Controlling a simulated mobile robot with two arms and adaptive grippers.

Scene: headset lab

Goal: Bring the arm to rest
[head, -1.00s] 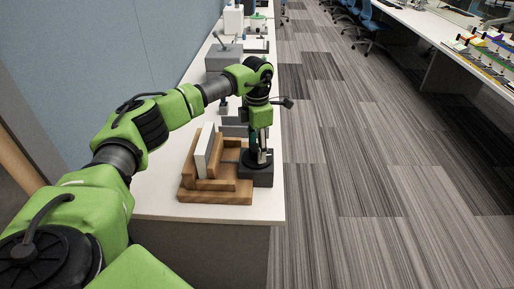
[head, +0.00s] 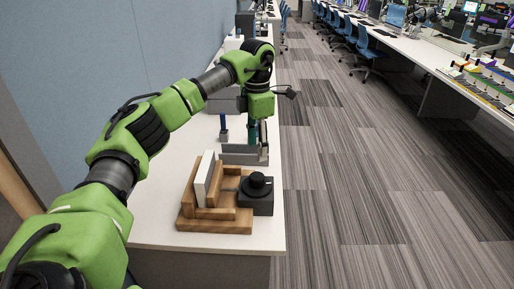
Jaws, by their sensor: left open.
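My left arm comes in from the left and reaches over the white bench (head: 150,225). Its gripper (head: 258,148) points down past the wooden stand, at a grey upright holder (head: 238,158). It is open, and I see nothing between its fingers, though they are small and partly merge with the holder behind. I cannot tell whether they touch the holder. Nearer than the gripper, a dark block with a round black knob (head: 257,186) stands against the right side of the wooden stand (head: 215,224). My right gripper is out of view.
A white panel (head: 205,178) leans in the wooden stand. A blue-grey wall (head: 110,50) borders the bench on the left. The carpeted floor (head: 350,180) on the right is clear.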

